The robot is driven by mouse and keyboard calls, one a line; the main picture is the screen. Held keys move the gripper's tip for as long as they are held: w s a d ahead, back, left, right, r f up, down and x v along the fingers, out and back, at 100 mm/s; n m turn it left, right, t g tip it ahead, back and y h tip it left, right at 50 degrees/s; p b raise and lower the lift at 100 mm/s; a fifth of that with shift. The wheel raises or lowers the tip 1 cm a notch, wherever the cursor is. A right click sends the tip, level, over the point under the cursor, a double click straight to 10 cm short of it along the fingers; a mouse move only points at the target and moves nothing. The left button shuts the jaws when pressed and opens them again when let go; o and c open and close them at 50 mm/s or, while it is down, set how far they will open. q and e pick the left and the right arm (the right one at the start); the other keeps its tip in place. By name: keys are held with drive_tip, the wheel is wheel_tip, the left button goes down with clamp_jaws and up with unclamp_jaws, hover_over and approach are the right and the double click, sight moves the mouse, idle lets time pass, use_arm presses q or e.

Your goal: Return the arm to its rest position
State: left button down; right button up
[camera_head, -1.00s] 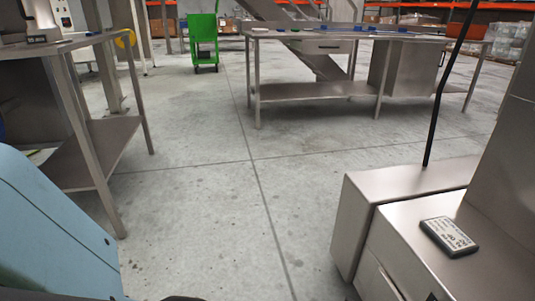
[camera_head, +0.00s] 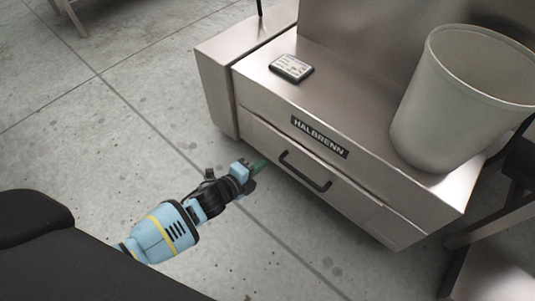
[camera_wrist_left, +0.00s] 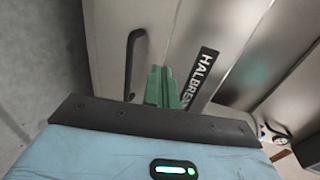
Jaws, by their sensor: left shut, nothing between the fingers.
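My left gripper (camera_head: 259,165) reaches in from the lower left in the head view, in front of the metal drawer unit (camera_head: 385,198). Its green fingers (camera_wrist_left: 162,87) are together and empty in the left wrist view. The gripper is near the black drawer handle (camera_head: 305,171) but appears apart from it; the handle (camera_wrist_left: 134,62) also shows left of the fingers in the wrist view. The drawer is shut. My right gripper is not in view.
A large pale bin (camera_head: 450,105) stands on the unit's top at the right. A small labelled device (camera_head: 291,68) lies on the top at the left. A HALBRENN plate (camera_head: 319,137) is on the front. Concrete floor (camera_head: 100,130) lies open to the left.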

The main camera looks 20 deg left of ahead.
use_arm(q)
drive_tip(key=shift+v, duration=0.95)
drive_tip(key=shift+p, duration=0.3)
